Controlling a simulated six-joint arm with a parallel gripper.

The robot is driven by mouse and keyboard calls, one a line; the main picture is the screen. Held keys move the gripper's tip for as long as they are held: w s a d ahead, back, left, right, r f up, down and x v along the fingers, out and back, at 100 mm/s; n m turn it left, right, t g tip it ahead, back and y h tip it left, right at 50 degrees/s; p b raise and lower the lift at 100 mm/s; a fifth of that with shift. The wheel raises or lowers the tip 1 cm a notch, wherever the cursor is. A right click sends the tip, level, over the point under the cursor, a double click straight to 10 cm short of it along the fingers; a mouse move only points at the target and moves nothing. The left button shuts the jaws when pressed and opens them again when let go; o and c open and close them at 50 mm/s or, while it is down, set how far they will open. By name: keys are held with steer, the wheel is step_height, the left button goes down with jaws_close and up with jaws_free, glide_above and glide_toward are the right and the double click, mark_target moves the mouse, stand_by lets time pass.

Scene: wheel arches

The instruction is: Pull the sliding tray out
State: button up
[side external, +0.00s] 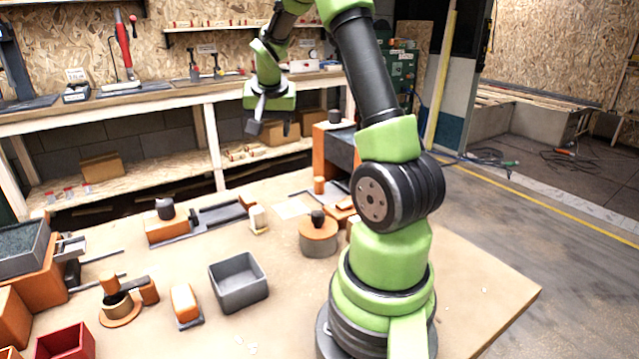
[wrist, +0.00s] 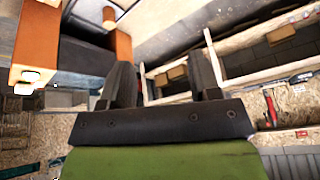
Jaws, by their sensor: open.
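An orange-sided housing (side external: 319,155) with a dark grey body (side external: 343,152) stands at the table's back edge, partly behind my arm. It also shows at upper left in the wrist view (wrist: 30,42), with a dark panel (wrist: 75,55) between its orange sides. I cannot tell whether this dark part is the sliding tray or how far out it is. My gripper (side external: 272,127) is open and empty, in the air left of the housing. Its two dark fingers also show apart in the wrist view (wrist: 163,82).
A grey open bin (side external: 238,283), an orange block (side external: 184,300) and a round orange piece (side external: 318,238) stand on the table. A grey-topped orange unit with rails (side external: 28,250) is at the left edge. A workbench (side external: 150,98) runs behind. The table's front right is bare.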

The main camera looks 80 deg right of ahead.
mark_target(319, 179)
steer(key=s+d+f+m, duration=0.1)
steer(key=s+d+f, duration=0.1)
steer(key=d+f, duration=0.3)
steer(key=s+d+f+m+g, duration=0.1)
steer(key=d+f, duration=0.3)
steer(key=f, duration=0.4)
steer(key=s+d+f+m+g, duration=0.1)
steer(key=s+d+f, duration=0.3)
steer(key=f, duration=0.3)
steer(key=shift+d, duration=0.8)
steer(key=shift+c, duration=0.5)
jaws_close()
steer(key=w+a, duration=0.9)
steer(key=shift+w+a, duration=0.3)
steer(key=shift+w, duration=0.05)
